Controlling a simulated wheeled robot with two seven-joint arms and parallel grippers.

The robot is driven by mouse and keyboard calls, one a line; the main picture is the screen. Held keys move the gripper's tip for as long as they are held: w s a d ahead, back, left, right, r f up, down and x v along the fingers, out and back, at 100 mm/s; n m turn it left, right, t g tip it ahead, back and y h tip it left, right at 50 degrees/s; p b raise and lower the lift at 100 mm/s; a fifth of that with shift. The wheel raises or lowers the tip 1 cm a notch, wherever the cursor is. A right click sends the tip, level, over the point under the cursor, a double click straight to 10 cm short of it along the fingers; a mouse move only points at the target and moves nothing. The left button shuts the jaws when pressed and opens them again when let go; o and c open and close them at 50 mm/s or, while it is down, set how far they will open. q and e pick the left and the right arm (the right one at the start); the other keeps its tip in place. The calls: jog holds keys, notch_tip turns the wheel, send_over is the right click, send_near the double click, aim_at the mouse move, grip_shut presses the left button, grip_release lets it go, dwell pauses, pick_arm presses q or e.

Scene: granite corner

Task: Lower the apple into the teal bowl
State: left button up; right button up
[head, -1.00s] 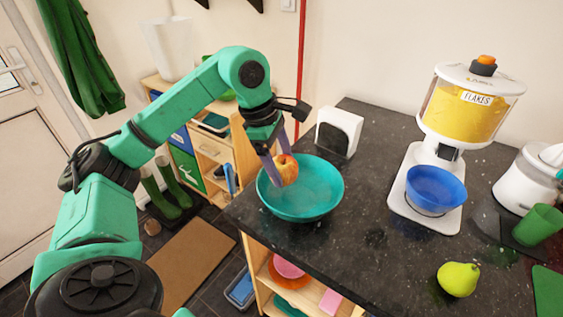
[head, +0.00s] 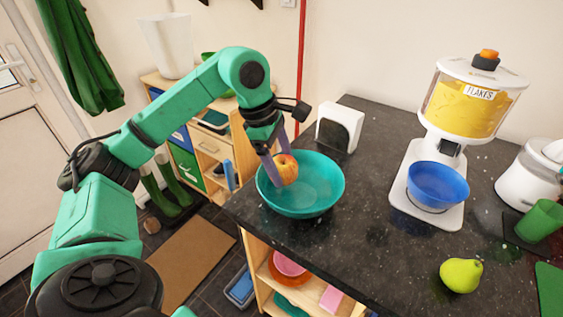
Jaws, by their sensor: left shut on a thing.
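The apple (head: 287,170), red and yellow, is between the fingers of my left gripper (head: 276,168), which is shut on it. The gripper points down over the left part of the teal bowl (head: 323,188). The apple shows in front of the bowl's inside, at about rim height or below; I cannot tell whether it touches the bowl. The bowl is wide, round and shallow. It stands on the dark granite counter (head: 345,242) near the counter's left edge. Otherwise the bowl looks empty. My right gripper is not in view.
A white and black block-like item (head: 339,129) stands close behind the bowl. A flakes dispenser (head: 468,105) with a blue bowl (head: 437,187) stands to the right. A green pear (head: 461,275) and a green cup (head: 539,221) are further right. The counter between is clear.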

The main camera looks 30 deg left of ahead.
pick_arm(q)
jog(key=o, duration=1.3)
jog(key=p+v, duration=0.1)
jog(key=v, duration=0.7)
jog(key=shift+d+r, duration=0.1)
jog(key=shift+r, duration=0.1)
jog(key=p+v, duration=0.3)
jog(key=v, duration=0.3)
jog(key=shift+s+r, duration=0.15)
